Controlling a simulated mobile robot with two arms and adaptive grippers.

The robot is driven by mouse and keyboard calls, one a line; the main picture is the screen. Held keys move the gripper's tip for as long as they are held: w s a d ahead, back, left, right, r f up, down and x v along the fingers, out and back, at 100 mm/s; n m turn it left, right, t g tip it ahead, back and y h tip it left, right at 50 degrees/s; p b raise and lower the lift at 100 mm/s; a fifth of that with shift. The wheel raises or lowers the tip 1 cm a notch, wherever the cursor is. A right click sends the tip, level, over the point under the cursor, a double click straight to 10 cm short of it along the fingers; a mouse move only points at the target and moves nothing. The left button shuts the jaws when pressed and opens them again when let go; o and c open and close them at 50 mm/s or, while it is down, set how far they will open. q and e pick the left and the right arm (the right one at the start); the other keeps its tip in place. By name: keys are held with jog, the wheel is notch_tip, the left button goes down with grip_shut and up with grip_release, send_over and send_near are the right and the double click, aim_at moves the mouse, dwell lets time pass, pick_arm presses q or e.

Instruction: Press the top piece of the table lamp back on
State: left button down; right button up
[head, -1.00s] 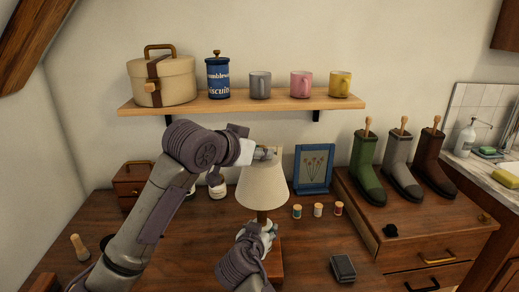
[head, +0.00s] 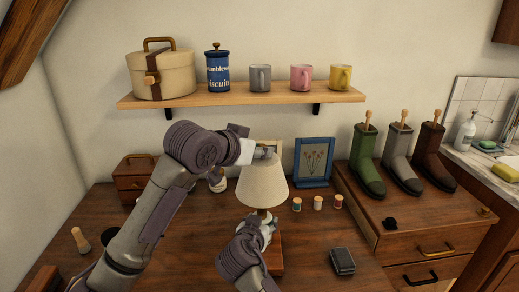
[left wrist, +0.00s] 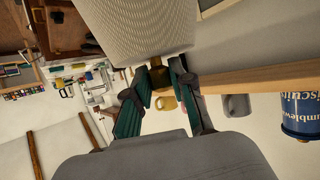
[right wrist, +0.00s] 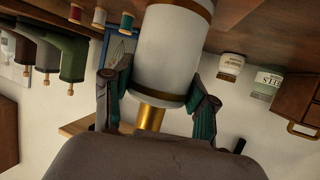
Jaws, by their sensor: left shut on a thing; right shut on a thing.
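The table lamp has a cream shade (head: 262,186) and stands on the dark desk; the shade also shows in the left wrist view (left wrist: 135,30). My left gripper (head: 265,153) is at the top of the shade, shut on the small brass top piece (left wrist: 158,75). That piece lies close by the shade's edge; I cannot tell whether it is fully seated. The lamp's base is partly hidden.
A wooden shelf (head: 240,97) with a hat box (head: 165,77), biscuit tin (head: 218,72) and mugs hangs behind. Thread spools (head: 318,202), a dark box (head: 341,261) and a blue picture frame (head: 314,162) are on the desk right. Boots stand at far right.

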aim_at(255, 163)
pick_arm(q)
jog(key=shift+f, duration=0.15)
jog(key=shift+f, duration=0.75)
jog(key=shift+f, duration=0.45)
jog(key=shift+f, duration=0.35)
